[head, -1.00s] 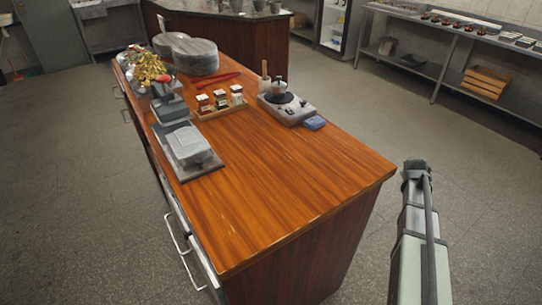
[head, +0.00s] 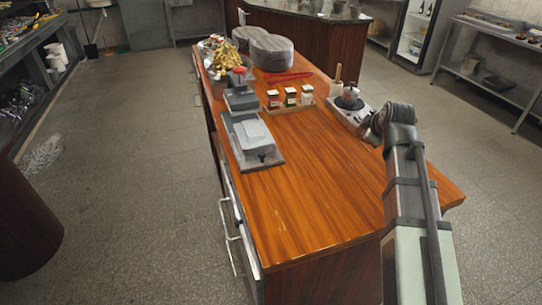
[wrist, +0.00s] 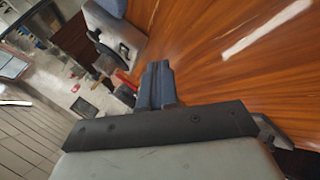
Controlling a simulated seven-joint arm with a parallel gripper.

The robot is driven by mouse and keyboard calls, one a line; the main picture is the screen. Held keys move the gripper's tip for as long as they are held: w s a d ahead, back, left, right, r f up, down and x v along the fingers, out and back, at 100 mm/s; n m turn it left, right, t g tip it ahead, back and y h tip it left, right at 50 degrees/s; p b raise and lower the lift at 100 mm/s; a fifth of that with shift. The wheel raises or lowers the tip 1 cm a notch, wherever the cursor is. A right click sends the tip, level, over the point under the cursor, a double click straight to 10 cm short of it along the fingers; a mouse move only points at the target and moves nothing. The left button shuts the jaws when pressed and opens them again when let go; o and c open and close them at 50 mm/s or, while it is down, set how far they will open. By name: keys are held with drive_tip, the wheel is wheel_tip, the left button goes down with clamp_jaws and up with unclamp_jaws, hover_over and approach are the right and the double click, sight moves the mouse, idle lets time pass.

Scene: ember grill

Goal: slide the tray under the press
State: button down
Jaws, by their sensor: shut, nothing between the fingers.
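The tray looks like the pale grey, flat block (head: 250,133) on a dark base plate on the left side of the wooden counter, in the head view. The press looks like the dark grey device with a red knob (head: 239,72), just behind it. The tray is in front of the press, not beneath its upper part. My gripper (wrist: 158,82) shows in the wrist view with its fingers together and empty, above the counter. In the head view my arm reaches over the counter's right side, well right of the tray; its fingertips are hidden there.
A hot plate with a pot (head: 350,97) stands beyond my arm. A rack of small jars (head: 290,98), red tongs (head: 287,77) and a grey round container (head: 271,52) stand farther back. The counter (head: 320,185) between tray and arm is clear.

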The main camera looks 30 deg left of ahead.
sight(253, 124)
drive_tip(key=s+a+r+n+g+y, duration=0.2)
drive_tip(key=s+a+n+g, duration=0.15)
drive_tip(key=s+a, duration=0.7)
drive_tip(key=s+a+r+n+g+y, duration=0.1)
drive_tip(key=s+a+r+n+g, duration=0.2)
drive_tip(key=s+a, duration=0.7)
drive_tip(key=f, duration=0.2)
drive_tip(key=a+f, duration=0.1)
drive_tip(key=f, duration=0.2)
drive_tip(key=s+a+f, duration=0.1)
drive_tip(key=f, duration=0.2)
drive_tip(key=shift+s+f, duration=0.1)
drive_tip(key=shift+f, duration=0.05)
drive_tip(key=shift+w+a+f, duration=0.2)
drive_tip(key=shift+w+a, duration=0.25)
drive_tip(key=shift+w, duration=0.15)
drive_tip(key=shift+w+a+f, duration=0.15)
drive_tip(key=shift+w+a, duration=0.3)
drive_tip(key=shift+w, duration=0.1)
drive_tip(key=shift+w+a+f, duration=0.1)
drive_tip(key=shift+w+a, duration=0.25)
drive_tip(key=shift+w, duration=0.1)
drive_tip(key=w+a, duration=1.1)
drive_tip(key=shift+w+a, duration=0.2)
